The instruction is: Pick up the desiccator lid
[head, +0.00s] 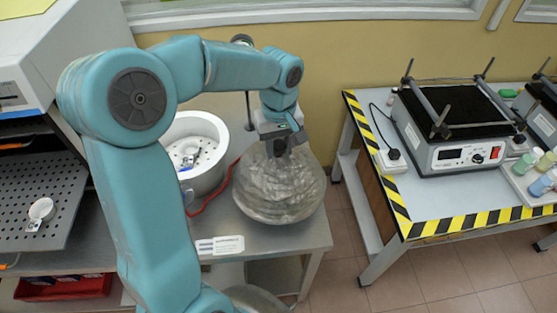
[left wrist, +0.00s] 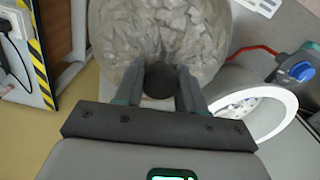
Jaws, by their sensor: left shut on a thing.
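The desiccator lid, a cloudy glass dome (head: 280,190), is at the right end of the metal table, beside the white round desiccator base (head: 218,172). My left gripper (head: 285,143) points down and is shut on the lid's dark knob, which shows between the fingers in the left wrist view (left wrist: 160,80). The lid (left wrist: 165,35) fills the top middle of that view. I cannot tell whether its underside touches the table. The base stands open, with a perforated plate and small items inside; it also shows in the left wrist view (left wrist: 289,105). My right gripper is not in view.
A red tube (head: 205,203) runs between base and lid. A label card (head: 220,245) lies at the table's front edge. A gap of floor (head: 345,235) separates this table from one with striped edges (head: 470,222) carrying a shaker (head: 455,125) and bottles.

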